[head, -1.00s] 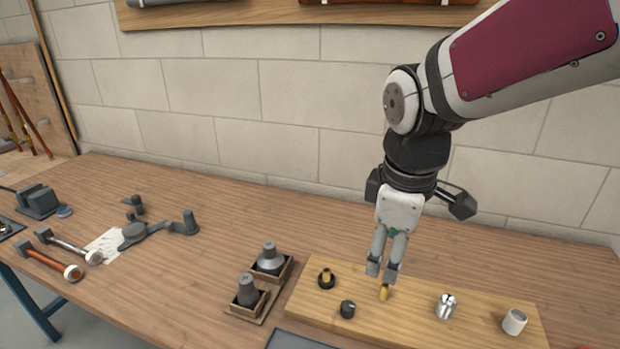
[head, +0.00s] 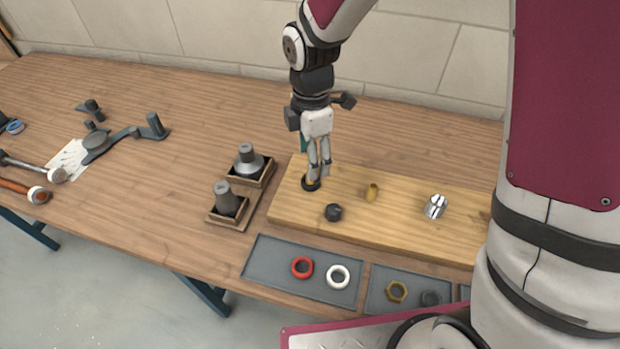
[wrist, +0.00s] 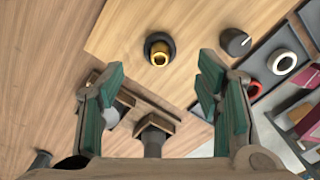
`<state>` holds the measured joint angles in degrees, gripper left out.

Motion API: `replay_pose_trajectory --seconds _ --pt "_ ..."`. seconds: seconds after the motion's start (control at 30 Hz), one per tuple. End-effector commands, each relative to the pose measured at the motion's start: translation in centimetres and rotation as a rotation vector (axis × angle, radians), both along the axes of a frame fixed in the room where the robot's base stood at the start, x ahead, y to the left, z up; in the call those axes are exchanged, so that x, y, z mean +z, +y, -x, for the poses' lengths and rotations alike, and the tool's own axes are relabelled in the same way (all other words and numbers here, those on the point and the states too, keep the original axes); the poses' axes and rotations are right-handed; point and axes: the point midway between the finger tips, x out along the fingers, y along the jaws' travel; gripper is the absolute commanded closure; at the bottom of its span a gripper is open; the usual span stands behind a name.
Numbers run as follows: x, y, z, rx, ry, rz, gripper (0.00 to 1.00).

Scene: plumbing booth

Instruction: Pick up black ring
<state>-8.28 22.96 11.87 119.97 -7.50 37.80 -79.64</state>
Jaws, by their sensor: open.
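The black ring (head: 311,186) lies on the wooden board near its left end. In the wrist view the black ring (wrist: 151,40) sits around the base of an upright brass fitting (wrist: 160,56). My gripper (head: 319,172) is pointing down at the ring in the head view and partly covers it and the fitting. In the wrist view my gripper (wrist: 159,75) has its green-padded fingers wide apart, with the ring beyond the tips and roughly midway between them. Nothing is held. I cannot tell the exact height above the ring.
Left are two wooden holders with grey plugs. In front, a grey tray (head: 262,262) holds a red ring (head: 302,267) and a white ring (head: 338,276).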

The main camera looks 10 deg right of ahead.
Motion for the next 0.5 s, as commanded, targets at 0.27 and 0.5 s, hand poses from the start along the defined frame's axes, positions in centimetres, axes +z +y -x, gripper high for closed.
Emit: replay_pose_trajectory --seconds 0.27,0.5 --pt "-2.1 0.0 0.1 -0.001 0.002 0.001 0.41" --pt "-5.4 0.2 0.0 -0.002 0.002 0.001 0.41"
